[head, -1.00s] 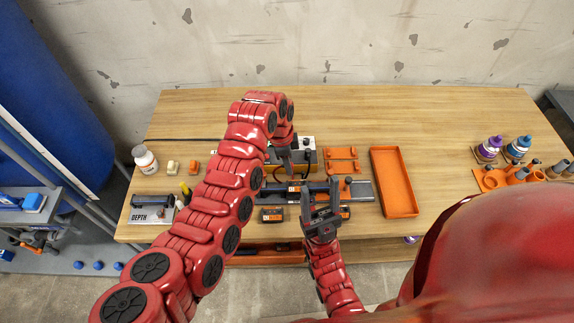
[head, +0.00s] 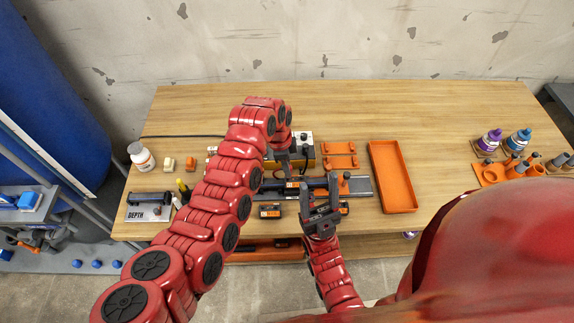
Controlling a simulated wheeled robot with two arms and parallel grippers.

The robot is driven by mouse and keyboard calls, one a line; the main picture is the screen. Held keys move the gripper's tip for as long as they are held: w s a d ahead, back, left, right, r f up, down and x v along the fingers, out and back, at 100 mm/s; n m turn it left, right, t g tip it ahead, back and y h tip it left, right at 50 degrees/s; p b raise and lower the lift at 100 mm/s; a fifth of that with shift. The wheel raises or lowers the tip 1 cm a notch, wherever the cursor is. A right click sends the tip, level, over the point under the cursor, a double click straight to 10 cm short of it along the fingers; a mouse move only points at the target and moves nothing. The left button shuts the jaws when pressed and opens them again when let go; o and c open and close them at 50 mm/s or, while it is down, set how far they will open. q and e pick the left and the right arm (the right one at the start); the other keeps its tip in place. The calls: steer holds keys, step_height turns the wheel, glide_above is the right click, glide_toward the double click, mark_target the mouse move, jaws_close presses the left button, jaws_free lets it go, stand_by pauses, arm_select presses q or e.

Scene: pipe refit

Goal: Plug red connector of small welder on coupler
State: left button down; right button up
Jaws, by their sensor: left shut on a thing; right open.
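The small welder (head: 303,137), a boxy unit with knobs on a pale top and an orange front, stands mid-table, partly behind my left arm. A pipe with an orange-marked coupler (head: 292,189) lies in a dark holder in front of it; its left part is hidden by my arm. My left gripper (head: 284,172) points down between welder and pipe. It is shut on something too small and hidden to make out. The red connector cannot be told apart here. My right gripper (head: 320,196) is open, its fingers at the pipe's right part; whether they touch it is unclear.
An empty orange tray (head: 393,177) and an orange rack (head: 340,154) lie right of the welder. Bottles and an orange holder (head: 492,174) stand at far right. The table's back is clear.

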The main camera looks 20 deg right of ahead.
arm_select(q)
steer(key=shift+f, duration=0.1)
stand_by(0.3)
steer(key=shift+b, duration=0.3)
stand_by(0.3)
steer(key=shift+f+b, duration=0.5)
steer(key=shift+f, duration=0.05)
steer(key=shift+f+b, duration=0.3)
steer(key=shift+b, duration=0.1)
steer(key=shift+f, duration=0.3)
stand_by(0.6)
